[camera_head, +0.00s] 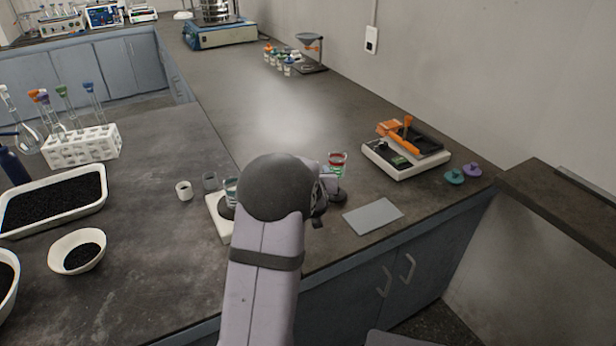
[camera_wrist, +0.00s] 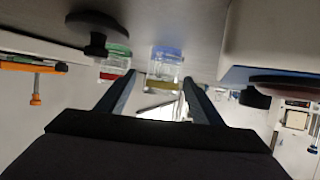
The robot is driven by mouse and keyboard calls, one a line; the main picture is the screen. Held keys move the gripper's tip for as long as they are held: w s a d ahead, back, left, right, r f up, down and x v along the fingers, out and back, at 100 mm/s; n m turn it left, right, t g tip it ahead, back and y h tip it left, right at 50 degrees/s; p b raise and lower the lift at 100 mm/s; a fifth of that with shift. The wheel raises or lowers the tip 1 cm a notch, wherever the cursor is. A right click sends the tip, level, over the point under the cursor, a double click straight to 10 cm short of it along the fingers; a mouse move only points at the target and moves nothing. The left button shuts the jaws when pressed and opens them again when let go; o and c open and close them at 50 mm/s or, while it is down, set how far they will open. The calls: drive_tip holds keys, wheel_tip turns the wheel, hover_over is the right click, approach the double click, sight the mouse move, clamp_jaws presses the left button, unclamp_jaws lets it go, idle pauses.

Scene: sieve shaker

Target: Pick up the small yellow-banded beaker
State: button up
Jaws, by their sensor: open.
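The small yellow-banded beaker (camera_wrist: 162,68) is clear glass with a yellow band and a bluish end. It shows in the wrist view in line with the gap between my fingertips; whether it is between them or just beyond I cannot tell. My gripper (camera_wrist: 158,82) is open, with one dark finger on each side of that gap. In the head view my arm covers most of the gripper, and I cannot make out the yellow-banded beaker there.
A red-and-green marked glass vessel (camera_head: 337,163) stands close to the gripper; a similar one (camera_wrist: 116,62) shows beside the left finger. A white device (camera_head: 218,214) sits partly behind my arm. A grey plate (camera_head: 373,216) and an orange-topped instrument (camera_head: 405,150) lie right.

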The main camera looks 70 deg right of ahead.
drive_tip(key=shift+p+x, duration=0.6)
drive_tip(key=shift+x, duration=3.05)
drive_tip(key=shift+w+a+f, duration=0.1)
drive_tip(key=shift+w+f, duration=0.05)
drive_tip(key=shift+w, duration=0.05)
drive_tip(key=c, duration=1.2)
